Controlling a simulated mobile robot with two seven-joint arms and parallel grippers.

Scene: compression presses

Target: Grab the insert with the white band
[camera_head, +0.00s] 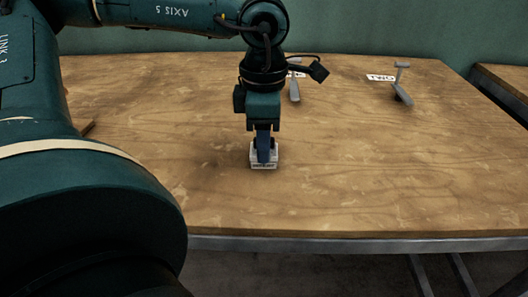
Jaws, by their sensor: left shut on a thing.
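My left gripper (264,148) points straight down at the middle of the table. Its dark blue fingers are shut on an insert, which they and the gripper body largely hide. A small light grey block (263,165) with a dark marking on its front is directly at the fingertips. I cannot tell whether the insert still sits in this block, and its white band cannot be made out. My right gripper is not in view.
A wooden table (370,180) with a metal front edge fills the middle. A grey press (402,85) stands at the back right beside a sign reading TWO (380,78). Another press (294,90) is partly behind my left arm. The table's right side is clear.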

